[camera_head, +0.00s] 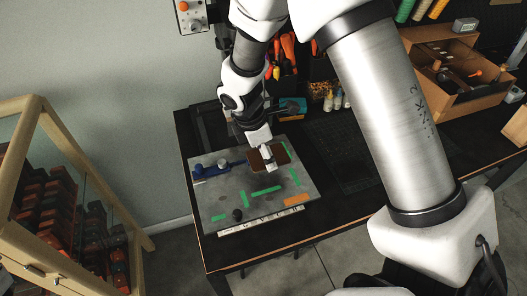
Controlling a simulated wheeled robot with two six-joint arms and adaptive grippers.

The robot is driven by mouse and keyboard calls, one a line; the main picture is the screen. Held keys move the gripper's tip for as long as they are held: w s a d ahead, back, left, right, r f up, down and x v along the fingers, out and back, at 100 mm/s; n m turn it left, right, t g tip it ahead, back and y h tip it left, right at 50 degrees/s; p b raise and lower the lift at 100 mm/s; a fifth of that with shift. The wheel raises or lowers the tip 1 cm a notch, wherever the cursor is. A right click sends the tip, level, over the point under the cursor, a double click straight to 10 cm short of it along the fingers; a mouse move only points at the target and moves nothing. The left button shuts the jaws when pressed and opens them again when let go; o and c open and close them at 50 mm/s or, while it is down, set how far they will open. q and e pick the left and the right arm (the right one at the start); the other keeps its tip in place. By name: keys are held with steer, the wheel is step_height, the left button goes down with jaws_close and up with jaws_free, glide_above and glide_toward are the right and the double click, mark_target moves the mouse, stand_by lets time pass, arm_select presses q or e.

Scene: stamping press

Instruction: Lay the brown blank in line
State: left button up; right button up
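The brown blank (281,153) is a flat brown piece on the grey plate (225,200), near the plate's back right part. My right arm comes up from the lower right, bends at the top and reaches down to the plate. My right gripper (270,165) is over the blank and covers part of it. The fingers are too small to tell whether they are open, shut or holding the blank. Green strips (266,191) mark the plate in front of and beside the blank. My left gripper is not in view.
Small bottles (338,100) and a wooden tool box (455,75) stand behind. A wooden-framed cabinet (65,200) is at left.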

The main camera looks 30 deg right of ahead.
mark_target(262, 159)
steer(key=shift+a+r+p, duration=0.2)
steer(key=shift+a+p, duration=0.1)
steer(key=shift+p, duration=0.1)
steer(key=x, duration=0.1)
steer(key=b+x, duration=0.2)
steer(key=shift+w+a+f, duration=0.15)
steer(key=shift+a+f, duration=0.05)
steer(key=shift+f, duration=0.3)
steer(key=shift+a, duration=0.1)
steer(key=shift+r, duration=0.1)
steer(key=shift+p, duration=0.3)
